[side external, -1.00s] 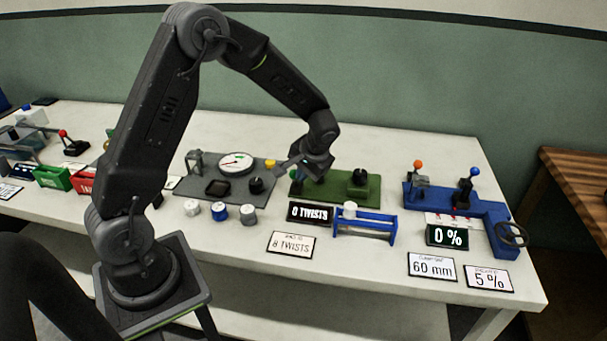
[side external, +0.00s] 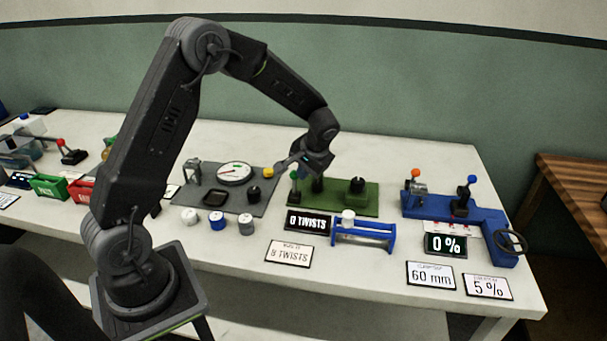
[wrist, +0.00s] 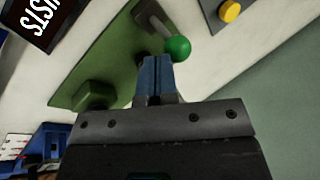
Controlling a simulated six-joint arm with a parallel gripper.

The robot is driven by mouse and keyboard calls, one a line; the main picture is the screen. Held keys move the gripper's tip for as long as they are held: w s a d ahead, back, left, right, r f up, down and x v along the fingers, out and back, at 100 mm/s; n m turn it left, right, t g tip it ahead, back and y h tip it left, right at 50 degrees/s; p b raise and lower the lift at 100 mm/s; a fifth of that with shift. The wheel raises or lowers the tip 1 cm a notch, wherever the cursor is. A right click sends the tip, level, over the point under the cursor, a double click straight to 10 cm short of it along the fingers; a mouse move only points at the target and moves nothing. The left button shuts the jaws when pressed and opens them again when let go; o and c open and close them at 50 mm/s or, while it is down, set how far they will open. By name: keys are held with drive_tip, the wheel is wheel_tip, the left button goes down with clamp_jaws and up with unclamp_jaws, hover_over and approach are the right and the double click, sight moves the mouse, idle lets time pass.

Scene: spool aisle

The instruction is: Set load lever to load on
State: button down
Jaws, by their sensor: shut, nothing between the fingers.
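A green fixture board (side external: 335,203) lies on the table, with a lever ending in a green ball (side external: 295,175) at its left end. The ball is large in the wrist view (wrist: 177,48), on a grey shaft. My gripper (wrist: 155,66) is shut and empty, its blue-grey fingertips over the board just beside the ball. I cannot tell whether they touch it. In the side view my gripper (side external: 314,174) hangs over the board's left part, partly hiding what is behind it. No load label on the lever is readable.
A dark knob (side external: 357,187) stands on the board's right. A grey board with a dial (side external: 235,173) and yellow button (side external: 268,171) is to the left. A display reading 0 TWISTS (side external: 307,221) and a blue frame (side external: 364,236) lie in front. A blue fixture (side external: 430,207) stands right.

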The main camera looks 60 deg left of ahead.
drive_tip(key=shift+a+r, duration=0.1)
drive_tip(key=shift+r, duration=0.05)
idle(0.6)
drive_tip(key=shift+r, duration=0.7)
drive_tip(key=shift+w, duration=0.1)
drive_tip(key=w+d+r, duration=0.4)
drive_tip(key=w+r, duration=0.1)
drive_tip(key=r, duration=0.5)
